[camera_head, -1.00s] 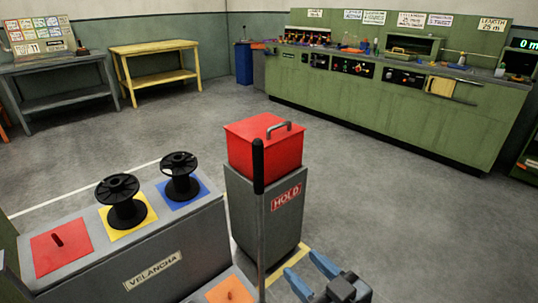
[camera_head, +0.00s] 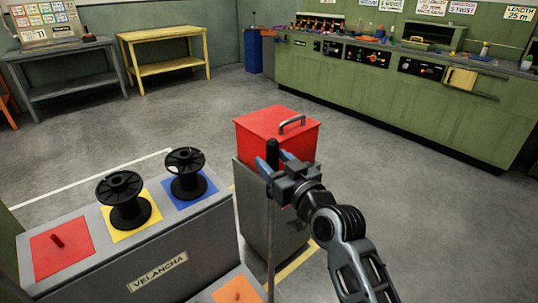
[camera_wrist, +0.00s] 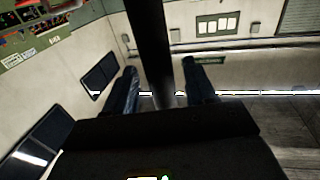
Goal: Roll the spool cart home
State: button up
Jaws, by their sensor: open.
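The spool cart (camera_head: 205,245) is a grey block labelled VELANCHA at the lower left in the head view. Two black spools stand on it, one on a yellow square (camera_head: 124,200) and one on a blue square (camera_head: 186,175). A thin upright post with a black grip (camera_head: 272,153) rises beside the cart's right end; its foot is out of view. My gripper (camera_head: 275,162) is open at the black grip, with blue fingers on either side. In the wrist view the dark post (camera_wrist: 150,45) stands between the open fingers; I cannot tell whether they touch it.
A grey bin with a red lid (camera_head: 277,128) stands right behind the post, close to my gripper. A red square (camera_head: 60,252) on the cart has no spool. A green workbench (camera_head: 400,110) lines the back right; a yellow table (camera_head: 165,50) stands back left. Open floor lies between.

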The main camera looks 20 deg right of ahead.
jog(key=shift+w+a, duration=0.2)
jog(key=shift+w, duration=1.35)
grip_shut()
